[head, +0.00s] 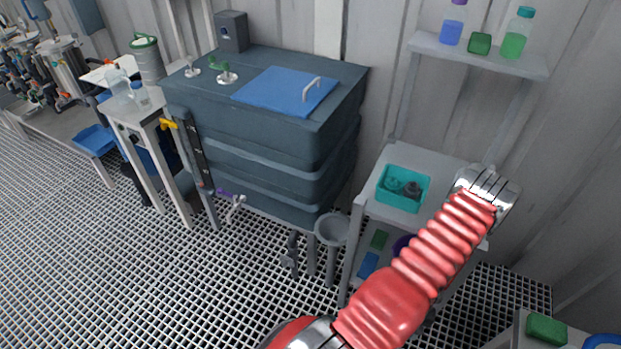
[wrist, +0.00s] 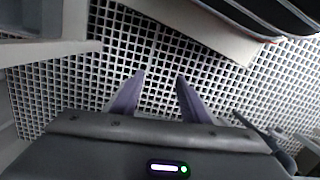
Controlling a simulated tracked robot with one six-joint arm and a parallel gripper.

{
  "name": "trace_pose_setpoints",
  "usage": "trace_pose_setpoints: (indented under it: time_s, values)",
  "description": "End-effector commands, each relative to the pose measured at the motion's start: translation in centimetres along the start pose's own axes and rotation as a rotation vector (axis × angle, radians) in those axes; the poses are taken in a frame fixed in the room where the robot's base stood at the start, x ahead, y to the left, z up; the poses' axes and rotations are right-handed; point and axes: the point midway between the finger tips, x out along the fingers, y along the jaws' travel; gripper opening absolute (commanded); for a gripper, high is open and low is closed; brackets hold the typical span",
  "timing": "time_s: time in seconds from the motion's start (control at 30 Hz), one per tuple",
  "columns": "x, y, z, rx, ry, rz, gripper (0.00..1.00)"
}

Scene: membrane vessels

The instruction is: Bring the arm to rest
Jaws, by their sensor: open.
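My arm, in a red ribbed sleeve, reaches up and right across the lower right of the head view. Its silver end stands in front of the grey shelf unit (head: 430,165) at the right, where the gripper fingers cannot be made out. In the wrist view my gripper (wrist: 160,78) shows two purple fingers, apart, with nothing between them. Behind the fingers is only the grated floor (wrist: 150,50).
A teal bin (head: 403,188) with dark parts is on the shelf unit, close left of my arm's end. A large dark tank (head: 270,130) with a blue lid (head: 287,90) stands left of it. A grey funnel (head: 332,229) stands between them. Grated floor (head: 120,280) is open at left.

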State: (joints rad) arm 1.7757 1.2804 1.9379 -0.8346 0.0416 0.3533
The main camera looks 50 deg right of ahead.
Motion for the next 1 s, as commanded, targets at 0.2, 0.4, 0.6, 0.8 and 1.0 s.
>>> trace_pose_setpoints:
  time_s: [0.2,0.4,0.6,0.8,1.0]
  values:
    - [-6.2,-1.1,-2.3,-0.057,-0.032,0.079,0.41]
    - [-11.7,-3.2,-3.7,-0.104,-0.052,0.135,0.41]
    - [-17.1,-6.1,-4.7,-0.152,-0.062,0.177,0.41]
    - [-22.2,-9.7,-5.0,-0.202,-0.063,0.207,0.41]
    - [-27.1,-13.7,-4.7,-0.255,-0.054,0.224,0.41]
